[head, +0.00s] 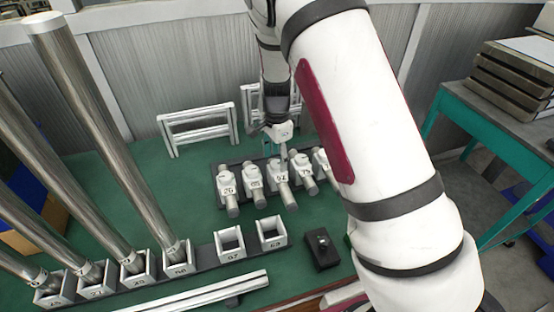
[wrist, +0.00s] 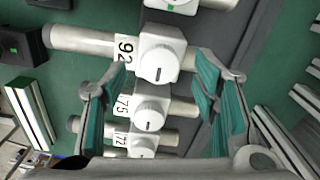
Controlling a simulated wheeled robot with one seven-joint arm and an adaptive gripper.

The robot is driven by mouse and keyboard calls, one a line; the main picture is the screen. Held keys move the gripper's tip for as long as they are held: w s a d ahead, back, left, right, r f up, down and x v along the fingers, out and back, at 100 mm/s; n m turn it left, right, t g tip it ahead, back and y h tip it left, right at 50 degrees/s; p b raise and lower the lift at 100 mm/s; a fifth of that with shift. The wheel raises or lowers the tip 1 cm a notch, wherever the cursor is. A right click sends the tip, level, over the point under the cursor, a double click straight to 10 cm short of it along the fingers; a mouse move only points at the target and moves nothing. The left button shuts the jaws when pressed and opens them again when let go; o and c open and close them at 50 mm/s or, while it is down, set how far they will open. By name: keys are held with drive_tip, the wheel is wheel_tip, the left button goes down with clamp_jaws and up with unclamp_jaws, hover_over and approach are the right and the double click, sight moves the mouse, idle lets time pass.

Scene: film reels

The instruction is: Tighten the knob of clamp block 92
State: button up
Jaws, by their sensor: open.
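Clamp block 92 (wrist: 160,50) is white, with a "92" label and a metal rod through it. Its round knob (wrist: 158,68) has a short dark mark and faces the wrist camera. In the head view, clamp block 92 (head: 278,173) is in the middle of a row on a dark base. My gripper (wrist: 165,64) is open, with teal-padded fingers on either side of the knob in the picture. I cannot tell whether they touch it. In the head view, my gripper (head: 282,150) hangs over the row, partly hidden by my arm.
Clamp blocks 75 (wrist: 150,108) and 72 (wrist: 140,143) are close beside block 92. Another block with a green mark (wrist: 180,3) is at the top edge. Tall metal tubes (head: 110,140) stand in numbered sockets at left. A small black box (head: 322,253) lies in front.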

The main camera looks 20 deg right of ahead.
sight(277, 163)
wheel_tip(277, 163, up, 10)
drive_tip(key=shift+r, duration=0.25)
idle(0.5)
